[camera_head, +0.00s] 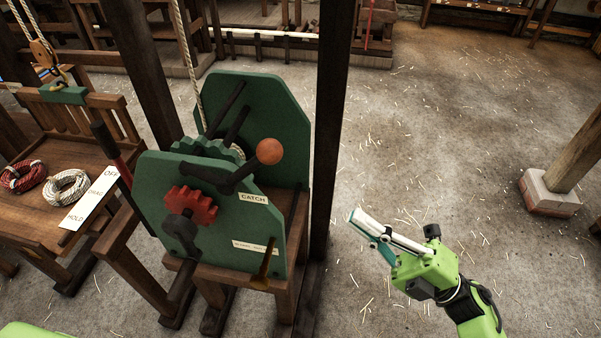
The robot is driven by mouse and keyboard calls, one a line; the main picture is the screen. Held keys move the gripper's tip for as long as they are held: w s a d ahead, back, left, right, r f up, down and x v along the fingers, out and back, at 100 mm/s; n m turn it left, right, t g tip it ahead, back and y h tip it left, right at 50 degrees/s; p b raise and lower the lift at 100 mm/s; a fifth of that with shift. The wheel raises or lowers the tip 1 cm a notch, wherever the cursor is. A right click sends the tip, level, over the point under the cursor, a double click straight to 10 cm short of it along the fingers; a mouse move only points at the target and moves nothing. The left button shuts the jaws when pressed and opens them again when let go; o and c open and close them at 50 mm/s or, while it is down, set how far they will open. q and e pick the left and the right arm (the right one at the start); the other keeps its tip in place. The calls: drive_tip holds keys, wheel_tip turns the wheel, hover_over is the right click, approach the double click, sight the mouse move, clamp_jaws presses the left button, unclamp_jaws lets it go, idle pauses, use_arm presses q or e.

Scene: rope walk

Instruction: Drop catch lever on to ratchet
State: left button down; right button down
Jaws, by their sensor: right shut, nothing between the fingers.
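The catch lever (240,168) is a dark bar with an orange ball knob (270,151). It stands on the front green side plate (225,215) of the winch, with its knob raised to the upper right above the "CATCH" label (254,199). A toothed green ratchet wheel (215,149) shows between the two plates, partly hidden. A red gear (190,205) is on the front face. I cannot tell whether the lever touches the ratchet. My right gripper (351,214) is shut and empty, to the right of the winch and apart from it. My left gripper is not in view.
A dark post (330,120) stands just right of the winch, between it and my right gripper. A wooden bench (35,220) with red and white rope coils is at left.

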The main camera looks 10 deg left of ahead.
drive_tip(key=p+x, duration=0.6)
drive_tip(key=x, duration=0.8)
drive_tip(key=shift+p, duration=0.3)
drive_tip(key=shift+w, duration=0.1)
